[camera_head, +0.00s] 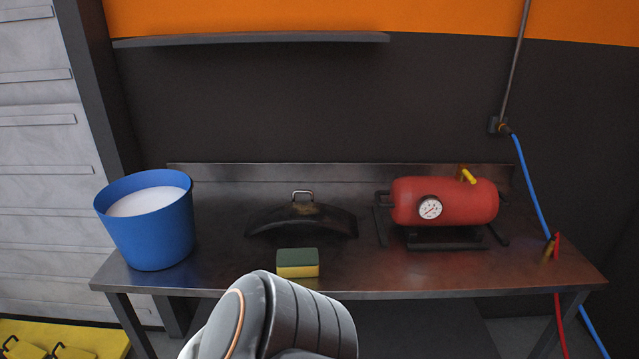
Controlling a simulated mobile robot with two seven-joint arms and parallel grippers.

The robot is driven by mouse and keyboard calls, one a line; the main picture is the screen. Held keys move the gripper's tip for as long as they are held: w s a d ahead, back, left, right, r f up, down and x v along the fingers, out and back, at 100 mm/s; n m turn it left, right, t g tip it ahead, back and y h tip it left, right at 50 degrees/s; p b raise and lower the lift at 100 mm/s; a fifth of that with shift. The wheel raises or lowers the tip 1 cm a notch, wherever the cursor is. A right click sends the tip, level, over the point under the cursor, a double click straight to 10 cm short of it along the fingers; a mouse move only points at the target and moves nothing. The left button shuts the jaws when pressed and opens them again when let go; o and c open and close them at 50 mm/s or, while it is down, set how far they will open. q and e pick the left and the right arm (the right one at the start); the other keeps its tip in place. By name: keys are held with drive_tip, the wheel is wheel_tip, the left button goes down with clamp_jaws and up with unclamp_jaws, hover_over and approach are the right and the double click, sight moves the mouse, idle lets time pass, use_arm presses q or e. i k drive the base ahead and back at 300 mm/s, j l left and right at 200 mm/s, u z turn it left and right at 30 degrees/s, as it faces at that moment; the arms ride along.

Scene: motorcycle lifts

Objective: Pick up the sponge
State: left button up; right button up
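The sponge (298,264) is a small block with a dark green top and a yellow lower part. It lies on the metal bench (400,277) near its front edge, left of the middle. A grey arm link of mine rises from the bottom of the view just in front of the bench, below the sponge. It does not cover the sponge. Neither of my gripper's fingers shows.
A blue bucket (155,238) with white contents stands at the bench's left end. A dark curved lid-like piece (300,222) with a handle lies behind the sponge. A red tank (465,203) with a gauge stands at right. A blue hose (533,192) hangs at the right end.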

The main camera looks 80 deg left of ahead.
sight(302, 262)
drive_tip(key=u, duration=2.7)
